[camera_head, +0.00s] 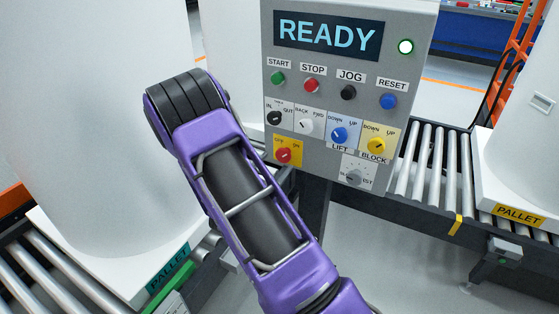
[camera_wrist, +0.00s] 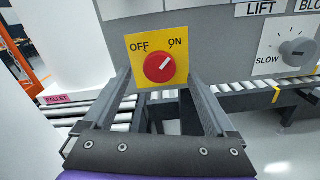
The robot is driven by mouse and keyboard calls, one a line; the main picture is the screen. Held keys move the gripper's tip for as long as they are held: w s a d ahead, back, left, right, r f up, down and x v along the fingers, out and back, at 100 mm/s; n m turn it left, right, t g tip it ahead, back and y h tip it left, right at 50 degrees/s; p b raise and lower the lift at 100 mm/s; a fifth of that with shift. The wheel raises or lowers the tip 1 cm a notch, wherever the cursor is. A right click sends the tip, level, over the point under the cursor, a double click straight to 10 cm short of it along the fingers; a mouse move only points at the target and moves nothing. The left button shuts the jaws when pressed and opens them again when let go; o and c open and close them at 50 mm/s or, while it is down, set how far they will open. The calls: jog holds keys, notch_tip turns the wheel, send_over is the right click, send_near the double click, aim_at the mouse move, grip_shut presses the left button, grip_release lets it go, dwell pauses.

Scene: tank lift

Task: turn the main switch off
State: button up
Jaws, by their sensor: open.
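The main switch is a red round knob (camera_wrist: 159,68) on a yellow plate (camera_wrist: 135,72) marked OFF at left and ON at right. In the wrist view its white pointer line tilts up and right, toward ON. In the head view the red knob (camera_head: 283,155) sits at the lower left of the grey control panel (camera_head: 345,75). My gripper (camera_wrist: 159,82) is open, with one finger to each side of the knob in the wrist view. I see no contact with the knob; the exact gap in depth is unclear. The head view does not show my gripper's fingers.
Above the switch are several other knobs and buttons, and a READY display (camera_head: 328,35). A grey speed knob (camera_head: 354,177) is to the right. White tanks on pallets stand either side, with roller conveyors (camera_head: 435,165) behind and beside the panel.

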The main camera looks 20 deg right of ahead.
aim_at(282, 156)
jog(key=shift+x, duration=1.7)
jog(key=c, duration=1.4)
